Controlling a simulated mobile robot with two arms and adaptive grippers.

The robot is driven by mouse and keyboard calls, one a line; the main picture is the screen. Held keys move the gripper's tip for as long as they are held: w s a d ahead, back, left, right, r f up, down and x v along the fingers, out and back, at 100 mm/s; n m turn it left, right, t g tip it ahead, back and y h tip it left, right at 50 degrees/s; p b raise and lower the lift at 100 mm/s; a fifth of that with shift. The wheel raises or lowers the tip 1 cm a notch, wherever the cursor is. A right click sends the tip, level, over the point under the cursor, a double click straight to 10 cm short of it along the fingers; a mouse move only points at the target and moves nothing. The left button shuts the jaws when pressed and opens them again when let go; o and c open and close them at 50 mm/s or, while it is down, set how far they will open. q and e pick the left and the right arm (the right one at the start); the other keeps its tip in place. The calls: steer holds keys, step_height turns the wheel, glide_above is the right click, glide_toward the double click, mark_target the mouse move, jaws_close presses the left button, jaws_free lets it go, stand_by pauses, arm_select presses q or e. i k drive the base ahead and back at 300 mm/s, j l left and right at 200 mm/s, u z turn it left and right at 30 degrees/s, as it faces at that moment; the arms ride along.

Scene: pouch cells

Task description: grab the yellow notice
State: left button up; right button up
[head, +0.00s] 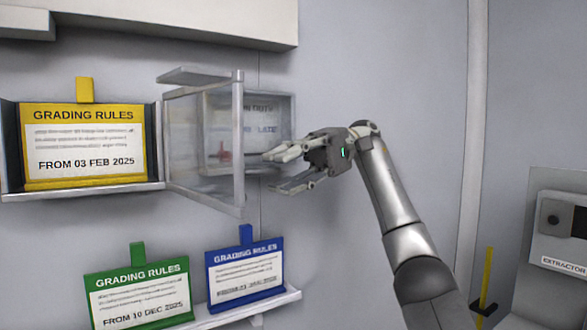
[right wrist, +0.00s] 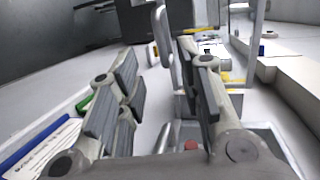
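The yellow notice (head: 84,146), headed GRADING RULES and dated FROM 03 FEB 2025, stands upright in a wall holder (head: 152,187) at the left of the head view. A yellow tab (head: 84,90) sticks up from its top. A clear framed door (head: 239,145) stands swung out at the right of the notice. My right gripper (head: 269,173) is open and empty, just right of the door's outer edge and well right of the notice. Its spread fingers also show in the right wrist view (right wrist: 158,92). My left gripper is out of view.
A green notice (head: 138,288) and a blue notice (head: 246,272) stand on a lower ledge (head: 245,309). A grey-white sign (head: 240,108) shows through the clear door. A box marked EXTRACTOR (head: 560,240) is at the right. An overhang (head: 170,22) juts out above.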

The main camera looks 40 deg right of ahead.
mark_target(84, 143)
steer(key=k, duration=1)
